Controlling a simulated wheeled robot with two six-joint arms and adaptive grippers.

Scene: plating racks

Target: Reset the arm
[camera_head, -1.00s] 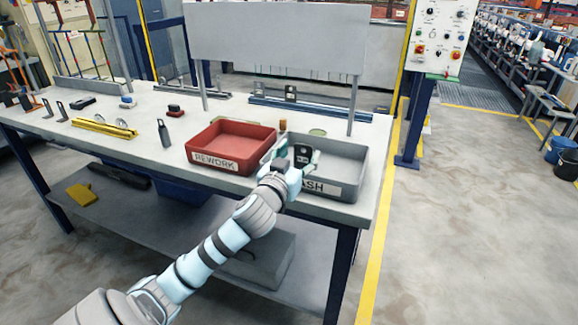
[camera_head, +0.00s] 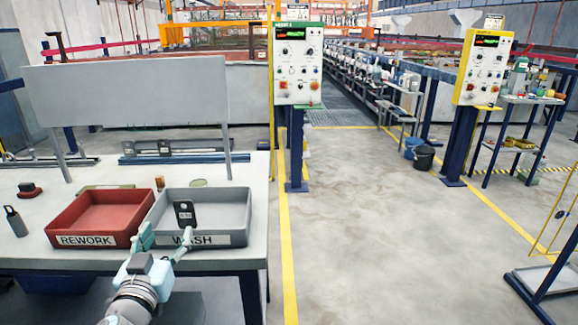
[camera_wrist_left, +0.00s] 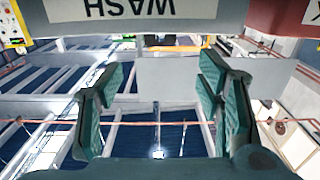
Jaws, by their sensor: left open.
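My left gripper (camera_head: 167,236) is open at the front edge of the bench, in front of the red REWORK tray (camera_head: 70,219) and the grey WASH tray (camera_head: 236,212). In the left wrist view the fingers (camera_wrist_left: 160,95) are spread with nothing between them. The WASH tray's front wall (camera_wrist_left: 205,10) shows upside down at the top of that view. A dark flat part with a hole and a small label (camera_head: 185,212) stands upright at the WASH tray, just beyond the fingertips. I cannot tell what it leans on. My right gripper is in neither view.
The white bench (camera_head: 258,185) carries a grey upright panel (camera_head: 130,92) behind the trays. A dark bottle-shaped part (camera_head: 15,222) and a red-black item (camera_head: 29,189) are at left. Control panels (camera_head: 298,65) stand beyond. The floor (camera_head: 350,230) to the right is open.

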